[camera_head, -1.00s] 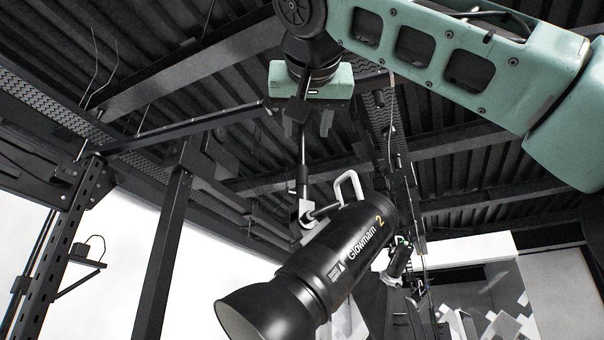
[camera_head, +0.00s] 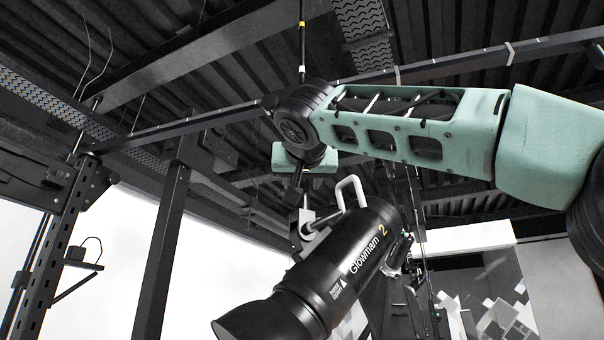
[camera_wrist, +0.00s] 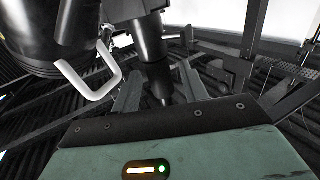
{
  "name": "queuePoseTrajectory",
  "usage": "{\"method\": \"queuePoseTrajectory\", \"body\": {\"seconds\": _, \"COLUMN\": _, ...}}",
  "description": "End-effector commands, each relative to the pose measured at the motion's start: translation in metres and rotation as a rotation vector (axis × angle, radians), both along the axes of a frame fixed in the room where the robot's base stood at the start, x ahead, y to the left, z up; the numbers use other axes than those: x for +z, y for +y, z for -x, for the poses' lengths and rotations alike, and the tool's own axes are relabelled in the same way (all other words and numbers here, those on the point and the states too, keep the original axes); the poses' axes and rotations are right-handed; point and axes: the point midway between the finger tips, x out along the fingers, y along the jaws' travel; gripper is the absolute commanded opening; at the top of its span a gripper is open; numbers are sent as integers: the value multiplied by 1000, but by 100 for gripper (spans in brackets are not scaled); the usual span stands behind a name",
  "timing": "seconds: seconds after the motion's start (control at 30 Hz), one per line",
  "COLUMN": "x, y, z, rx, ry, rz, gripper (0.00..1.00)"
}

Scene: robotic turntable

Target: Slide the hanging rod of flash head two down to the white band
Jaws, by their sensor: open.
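A yellow band (camera_head: 302,25) and a white band (camera_head: 302,69) show on the rod above my arm. My gripper (camera_head: 298,180) is low on the rod, just above the bracket. In the wrist view its open fingers (camera_wrist: 160,90) stand either side of the rod, contact unclear.
A long dark rail (camera_head: 230,113) crosses behind my arm. A dark upright post (camera_head: 160,250) stands to the left. Another hanging flash head (camera_head: 398,250) is behind flash head two. Open room shows against the white wall (camera_head: 225,260).

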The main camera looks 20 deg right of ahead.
Motion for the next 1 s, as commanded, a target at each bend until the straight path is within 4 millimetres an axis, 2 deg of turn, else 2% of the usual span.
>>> {"method": "queuePoseTrajectory", "body": {"seconds": 0.13, "x": 1, "y": -3, "z": -10, "rx": 1, "ry": 1, "rz": 0, "gripper": 44}}
{"method": "queuePoseTrajectory", "body": {"seconds": 0.43, "x": -1, "y": -3, "z": -11, "rx": 1, "ry": 1, "rz": -1, "gripper": 44}}
{"method": "queuePoseTrajectory", "body": {"seconds": 0.47, "x": -1, "y": -3, "z": -11, "rx": 1, "ry": 1, "rz": -1, "gripper": 38}}
{"method": "queuePoseTrajectory", "body": {"seconds": 0.6, "x": -1, "y": -3, "z": -11, "rx": 1, "ry": 0, "rz": -1, "gripper": 0}}
{"method": "queuePoseTrajectory", "body": {"seconds": 0.83, "x": -5, "y": -3, "z": -11, "rx": 1, "ry": 0, "rz": 0, "gripper": 0}}
{"method": "queuePoseTrajectory", "body": {"seconds": 1.0, "x": -22, "y": -3, "z": -11, "rx": 1, "ry": 1, "rz": 0, "gripper": 0}}
